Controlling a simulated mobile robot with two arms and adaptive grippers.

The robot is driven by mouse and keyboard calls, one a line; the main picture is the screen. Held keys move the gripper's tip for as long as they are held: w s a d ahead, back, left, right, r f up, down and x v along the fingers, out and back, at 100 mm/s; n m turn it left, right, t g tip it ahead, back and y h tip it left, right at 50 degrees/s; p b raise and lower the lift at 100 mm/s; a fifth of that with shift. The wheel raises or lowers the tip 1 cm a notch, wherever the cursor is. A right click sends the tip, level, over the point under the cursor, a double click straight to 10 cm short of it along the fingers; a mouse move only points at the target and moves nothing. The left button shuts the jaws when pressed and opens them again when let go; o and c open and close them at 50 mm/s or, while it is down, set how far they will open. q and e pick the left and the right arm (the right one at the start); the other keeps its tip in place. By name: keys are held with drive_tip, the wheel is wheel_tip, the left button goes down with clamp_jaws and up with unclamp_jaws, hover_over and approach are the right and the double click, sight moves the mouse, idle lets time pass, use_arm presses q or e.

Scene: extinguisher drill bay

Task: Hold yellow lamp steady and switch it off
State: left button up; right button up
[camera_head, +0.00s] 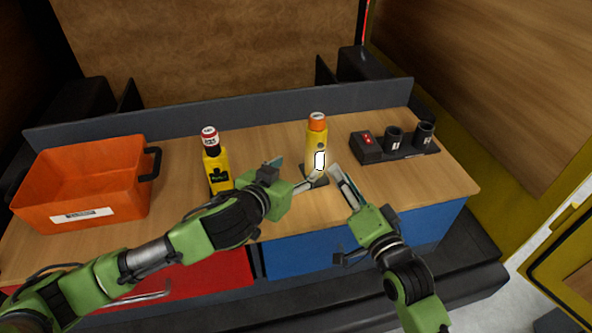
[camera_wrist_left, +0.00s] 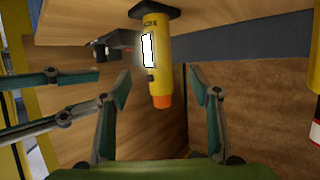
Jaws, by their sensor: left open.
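The yellow lamp (camera_head: 312,139) stands upright on a dark base on the wooden bench, with an orange top and a bright glowing white panel. The left wrist view shows the lamp (camera_wrist_left: 162,82) upside down, between the spread fingers of my left gripper (camera_wrist_left: 160,78). In the head view my left gripper (camera_head: 298,174) is open at the lamp's lower left front; I cannot tell whether it touches. My right gripper (camera_head: 340,172) is just right of the lamp, its fingers apart in the left wrist view (camera_wrist_left: 101,88), holding nothing. No switch is clearly visible.
A yellow bottle with a red-and-white cap (camera_head: 215,165) stands left of the lamp. An orange bin (camera_head: 125,200) is further left. A black box with a red switch (camera_head: 367,146) and two dark cups (camera_head: 394,139) stand at the right. A dark ledge (camera_head: 240,118) runs along the back.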

sight(311, 159)
use_arm(q)
drive_tip(key=x, duration=1.4)
drive_tip(key=shift+s+d+f, duration=0.1)
drive_tip(key=shift+s+f, duration=0.05)
drive_tip(key=shift+s, duration=0.05)
drive_tip(key=c, duration=1.5)
clamp_jaws()
use_arm(e)
clamp_jaws()
drive_tip(key=shift+w, duration=0.1)
